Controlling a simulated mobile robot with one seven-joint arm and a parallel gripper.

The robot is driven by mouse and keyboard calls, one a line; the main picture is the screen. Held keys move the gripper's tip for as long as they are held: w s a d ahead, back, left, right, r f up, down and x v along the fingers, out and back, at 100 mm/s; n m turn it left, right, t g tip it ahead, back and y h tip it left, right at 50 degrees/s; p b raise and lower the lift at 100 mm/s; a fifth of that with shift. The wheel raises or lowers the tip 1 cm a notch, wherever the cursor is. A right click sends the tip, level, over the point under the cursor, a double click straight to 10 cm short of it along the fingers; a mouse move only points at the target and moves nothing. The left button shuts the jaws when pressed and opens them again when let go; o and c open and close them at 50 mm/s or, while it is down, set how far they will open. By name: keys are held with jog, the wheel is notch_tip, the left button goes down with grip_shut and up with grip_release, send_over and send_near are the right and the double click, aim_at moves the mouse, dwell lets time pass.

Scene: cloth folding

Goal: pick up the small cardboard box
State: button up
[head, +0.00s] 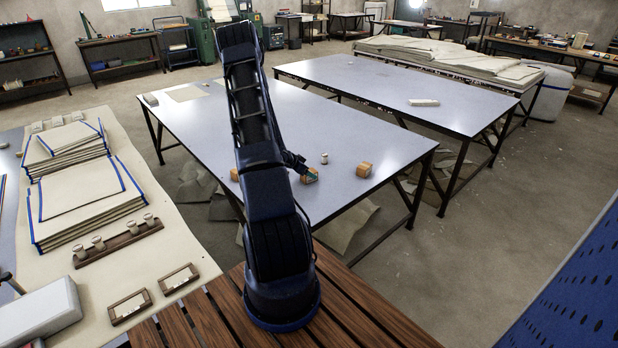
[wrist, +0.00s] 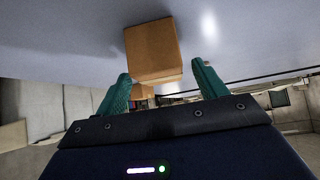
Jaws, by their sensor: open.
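Small cardboard boxes stand on the grey-blue table (head: 290,120). One box (head: 310,178) is right at my gripper (head: 304,172) in the head view, partly covered by its teal fingers. In the wrist view, a tan box (wrist: 153,50) lies ahead of my gripper (wrist: 160,70), between the lines of its two spread teal fingers. No grip on it shows. A second box (head: 364,169) stands to the right, and another (head: 235,174) is partly hidden left of my arm. A further box (wrist: 143,91) shows between the fingers in the wrist view.
A small pale cylinder (head: 324,158) stands just behind the nearest box. A second table (head: 400,90) behind carries a pale block (head: 424,102). Stacked cloth (head: 85,190) lies on the bench at left. The middle of the near table is mostly clear.

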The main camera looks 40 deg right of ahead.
aim_at(311, 170)
jog(key=x, duration=0.3)
jog(key=shift+d+f, duration=0.15)
jog(key=shift+f, duration=0.15)
jog(key=shift+c, duration=0.2)
jog(key=c, duration=1.1)
jog(key=shift+c, duration=0.2)
notch_tip(311, 170, up, 20)
